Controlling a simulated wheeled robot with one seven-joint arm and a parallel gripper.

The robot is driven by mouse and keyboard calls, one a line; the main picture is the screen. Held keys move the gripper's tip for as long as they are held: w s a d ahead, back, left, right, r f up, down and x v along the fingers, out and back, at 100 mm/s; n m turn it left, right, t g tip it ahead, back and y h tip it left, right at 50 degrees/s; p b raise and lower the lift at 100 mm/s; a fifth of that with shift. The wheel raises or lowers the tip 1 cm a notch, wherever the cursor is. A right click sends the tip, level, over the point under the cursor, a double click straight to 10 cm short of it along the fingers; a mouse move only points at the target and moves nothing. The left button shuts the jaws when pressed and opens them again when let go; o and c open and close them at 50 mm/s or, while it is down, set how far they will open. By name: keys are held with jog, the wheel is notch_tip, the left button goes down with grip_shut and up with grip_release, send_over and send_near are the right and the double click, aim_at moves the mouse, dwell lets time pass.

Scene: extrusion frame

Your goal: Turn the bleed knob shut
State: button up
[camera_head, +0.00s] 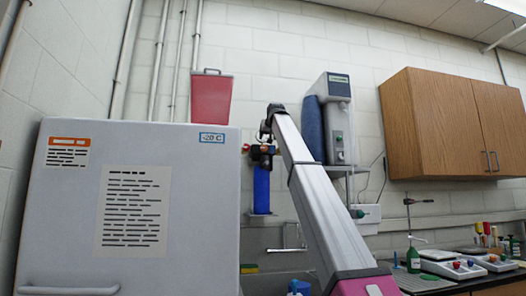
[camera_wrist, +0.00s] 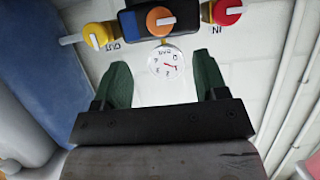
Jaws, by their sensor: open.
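In the wrist view an orange knob (camera_wrist: 160,21) with a pale bar across it sits on a dark block, between a yellow knob (camera_wrist: 98,36) marked OUT and a red knob (camera_wrist: 227,12) marked IN. No label shows which is the bleed knob; the orange one is in the middle. A round white gauge (camera_wrist: 167,61) with a red needle is beside the orange knob. My gripper (camera_wrist: 161,62) is open and empty, its dark green fingers apart either side of the gauge in the picture, short of the knobs. In the head view the block (camera_head: 262,151) is partly hidden by my arm.
A blue filter cylinder (camera_head: 261,188) hangs below the block. A white freezer (camera_head: 125,215) stands at left. A dispenser (camera_head: 338,118) with a blue tank is at right, and a wooden cabinet (camera_head: 450,125) beyond it. Pale block wall is behind.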

aim_at(264, 148)
jog(key=x, duration=1)
jog(key=shift+w+f, duration=0.15)
jog(key=shift+w, duration=0.1)
jog(key=c, duration=0.9)
